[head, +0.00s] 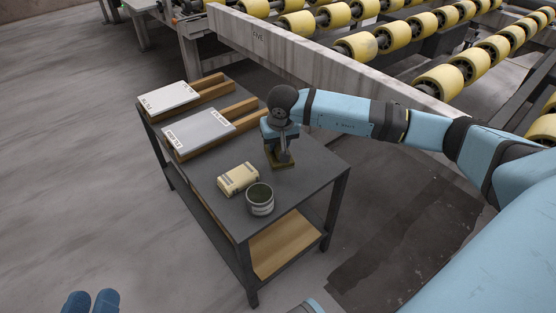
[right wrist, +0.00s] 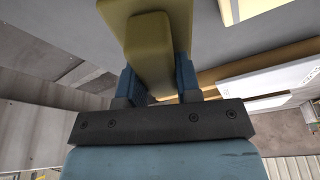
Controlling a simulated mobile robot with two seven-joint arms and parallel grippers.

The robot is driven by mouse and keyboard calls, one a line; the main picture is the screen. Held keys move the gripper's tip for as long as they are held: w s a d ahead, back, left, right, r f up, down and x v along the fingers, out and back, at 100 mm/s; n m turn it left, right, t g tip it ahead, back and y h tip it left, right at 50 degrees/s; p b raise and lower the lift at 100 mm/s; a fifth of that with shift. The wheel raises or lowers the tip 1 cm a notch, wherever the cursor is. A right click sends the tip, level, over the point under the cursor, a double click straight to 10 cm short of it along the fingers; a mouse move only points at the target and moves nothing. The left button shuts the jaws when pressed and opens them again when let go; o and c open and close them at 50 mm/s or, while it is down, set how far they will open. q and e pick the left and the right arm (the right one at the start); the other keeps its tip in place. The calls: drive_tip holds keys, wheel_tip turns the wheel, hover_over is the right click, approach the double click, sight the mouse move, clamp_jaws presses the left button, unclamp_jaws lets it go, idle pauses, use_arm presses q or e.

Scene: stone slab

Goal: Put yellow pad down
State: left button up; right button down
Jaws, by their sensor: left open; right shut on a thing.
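My right gripper (head: 280,148) points down over the dark table and is shut on the yellow pad (head: 283,164). The pad's flat base is at or just above the tabletop; I cannot tell whether it touches. In the right wrist view the gripper (right wrist: 158,78) has a blue finger on each side of the pad's narrow upper block, and the pad (right wrist: 150,45) widens beyond it. My left gripper (head: 91,301) shows only its blue fingertips at the bottom left, open and empty, away from the table.
A wooden board (head: 283,246) lies on the lower shelf. A roller conveyor (head: 395,37) stands behind. The tabletop's right corner is clear.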

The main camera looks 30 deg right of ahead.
drive_tip(key=shift+s+b+x, duration=0.2)
drive_tip(key=shift+b+x, duration=0.05)
drive_tip(key=shift+x, duration=0.55)
drive_tip(key=shift+s+b+x, duration=0.15)
drive_tip(key=shift+b+x, duration=0.1)
drive_tip(key=shift+x, duration=0.55)
drive_tip(key=shift+s+b+x, duration=0.2)
drive_tip(key=shift+b+x, duration=0.05)
drive_tip(key=shift+x, duration=0.6)
use_arm(q)
wheel_tip(320, 180, down, 2)
drive_tip(key=shift+d+f+g, duration=0.1)
drive_tip(key=shift+f+g, duration=0.1)
drive_tip(key=shift+g, duration=0.4)
use_arm(e)
drive_tip(key=shift+a+f, duration=0.1)
drive_tip(key=shift+a, duration=0.05)
use_arm(q)
drive_tip(key=shift+f, duration=0.1)
